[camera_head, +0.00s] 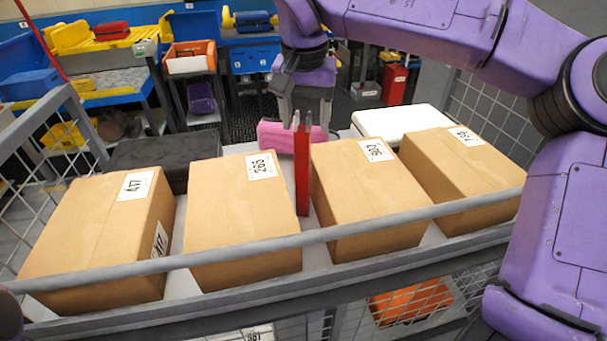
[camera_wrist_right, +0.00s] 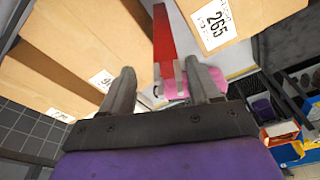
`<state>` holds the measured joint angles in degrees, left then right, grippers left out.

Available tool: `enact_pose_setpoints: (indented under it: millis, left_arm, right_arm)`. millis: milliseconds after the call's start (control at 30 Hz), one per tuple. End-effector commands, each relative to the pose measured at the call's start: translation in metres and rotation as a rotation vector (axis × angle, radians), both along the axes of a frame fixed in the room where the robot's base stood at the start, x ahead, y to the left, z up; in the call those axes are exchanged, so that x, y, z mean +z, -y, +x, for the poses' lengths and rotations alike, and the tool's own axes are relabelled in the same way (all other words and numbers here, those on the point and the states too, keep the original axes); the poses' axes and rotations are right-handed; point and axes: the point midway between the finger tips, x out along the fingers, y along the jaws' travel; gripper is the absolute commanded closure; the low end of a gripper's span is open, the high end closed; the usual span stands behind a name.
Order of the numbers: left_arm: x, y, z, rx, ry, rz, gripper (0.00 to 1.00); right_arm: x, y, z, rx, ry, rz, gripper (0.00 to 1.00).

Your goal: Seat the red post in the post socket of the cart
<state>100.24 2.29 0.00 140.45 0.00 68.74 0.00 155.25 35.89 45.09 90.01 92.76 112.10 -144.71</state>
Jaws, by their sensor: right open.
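The red post (camera_head: 302,178) stands upright in the narrow gap between two cardboard boxes on the cart. My right gripper (camera_head: 302,118) is above it, pointing down, with its fingers around the post's top end. In the right wrist view the red post (camera_wrist_right: 165,45) runs away from between the two spread fingertips (camera_wrist_right: 160,82). The jaws are open, and I see no grip on the post. My left gripper is out of view.
Boxes marked 417 (camera_head: 100,235) and 265 (camera_head: 235,220) stand left of the post, with two more boxes (camera_head: 365,205) (camera_head: 465,180) to the right. A pink object (camera_head: 275,137), a dark case (camera_head: 165,155) and a white case (camera_head: 405,122) lie behind. The cart rail (camera_head: 330,233) crosses in front.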

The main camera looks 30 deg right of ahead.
Motion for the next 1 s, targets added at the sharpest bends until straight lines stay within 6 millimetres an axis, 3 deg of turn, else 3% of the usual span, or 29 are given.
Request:
enact_pose_setpoints:
  millis: [233, 500, 700, 1000]
  left_arm:
    - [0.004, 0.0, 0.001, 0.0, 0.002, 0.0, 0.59]
    - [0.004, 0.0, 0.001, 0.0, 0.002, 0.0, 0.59]
    - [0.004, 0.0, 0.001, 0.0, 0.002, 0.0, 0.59]
    - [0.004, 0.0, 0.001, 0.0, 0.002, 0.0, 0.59]
  right_arm:
    - [-0.043, 0.003, 0.007, 0.002, -0.006, -0.002, 0.38]
    - [-0.049, 0.003, 0.008, 0.003, -0.002, -0.001, 0.38]
    - [-0.049, 0.003, 0.008, 0.003, -0.003, -0.002, 1.0]
    - [-0.048, 0.003, 0.008, 0.003, -0.001, -0.002, 1.0]
